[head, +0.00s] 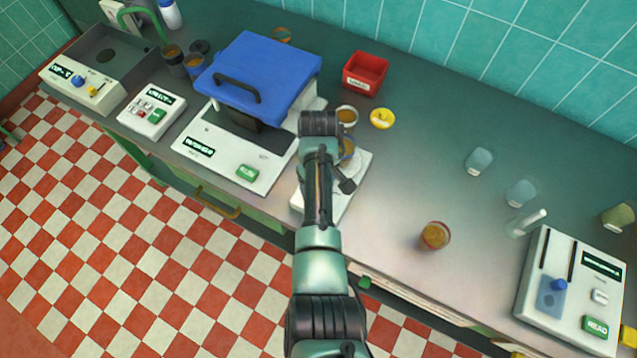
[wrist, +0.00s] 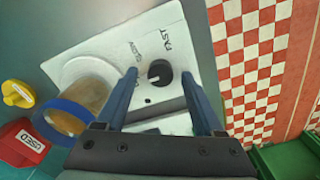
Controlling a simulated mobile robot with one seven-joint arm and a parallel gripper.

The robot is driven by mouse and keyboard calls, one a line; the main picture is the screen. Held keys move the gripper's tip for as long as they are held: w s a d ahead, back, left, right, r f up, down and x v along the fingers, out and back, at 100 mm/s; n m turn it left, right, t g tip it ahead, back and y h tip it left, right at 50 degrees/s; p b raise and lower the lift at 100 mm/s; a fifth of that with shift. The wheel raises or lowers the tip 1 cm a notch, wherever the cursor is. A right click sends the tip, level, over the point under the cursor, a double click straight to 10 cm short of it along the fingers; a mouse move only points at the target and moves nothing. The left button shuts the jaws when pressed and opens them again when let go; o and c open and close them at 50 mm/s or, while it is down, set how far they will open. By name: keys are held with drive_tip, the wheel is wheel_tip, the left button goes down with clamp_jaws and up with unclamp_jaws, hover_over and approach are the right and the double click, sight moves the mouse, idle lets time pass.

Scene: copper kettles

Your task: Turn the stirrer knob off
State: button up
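The stirrer is a white box (head: 335,203) with a round pale plate, partly hidden behind my arm in the head view. In the wrist view its white top (wrist: 160,25) carries a round black knob (wrist: 158,72) with a small light mark, and the words FAST and what looks like SLOW. A beaker of amber liquid with a blue rim (wrist: 62,117) stands on the plate. My gripper (wrist: 160,76) is open, with one blue finger on each side of the knob and a visible gap on both sides. Whether the mark shows an off setting I cannot tell.
A red bin (head: 363,75) and a yellow round item (head: 381,118) are behind the stirrer. A machine with a blue lid (head: 265,70) stands close on the left. An amber cup (head: 435,236) and a READ device (head: 570,290) are to the right, with clear counter between.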

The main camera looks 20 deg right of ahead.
wheel_tip(320, 180, up, 13)
drive_tip(key=b, duration=0.1)
idle(0.6)
idle(0.4)
drive_tip(key=w+a+r+m+t+h, duration=0.1)
drive_tip(key=w+r+t, duration=0.35)
drive_tip(key=r, duration=0.55)
drive_tip(key=w+a+r+t+h+b, duration=0.15)
drive_tip(key=w+r+t, duration=0.3)
drive_tip(key=r, duration=0.55)
drive_tip(key=w+a+r+m+t+h+p, duration=0.15)
drive_tip(key=w+r+t, duration=0.35)
drive_tip(key=r, duration=0.6)
drive_tip(key=s+a+r+t+y, duration=0.1)
drive_tip(key=s+a+r+t, duration=0.2)
drive_tip(key=s+r, duration=0.3)
drive_tip(key=s+a+r+t+y+b, duration=0.1)
drive_tip(key=s+a+r+t, duration=0.3)
drive_tip(key=r, duration=0.7)
drive_tip(key=s+a+r+t+y, duration=0.2)
drive_tip(key=s+r+t, duration=0.4)
drive_tip(key=s+r, duration=0.3)
drive_tip(key=shift+s+a+r, duration=0.3)
drive_tip(key=shift+a, duration=0.4)
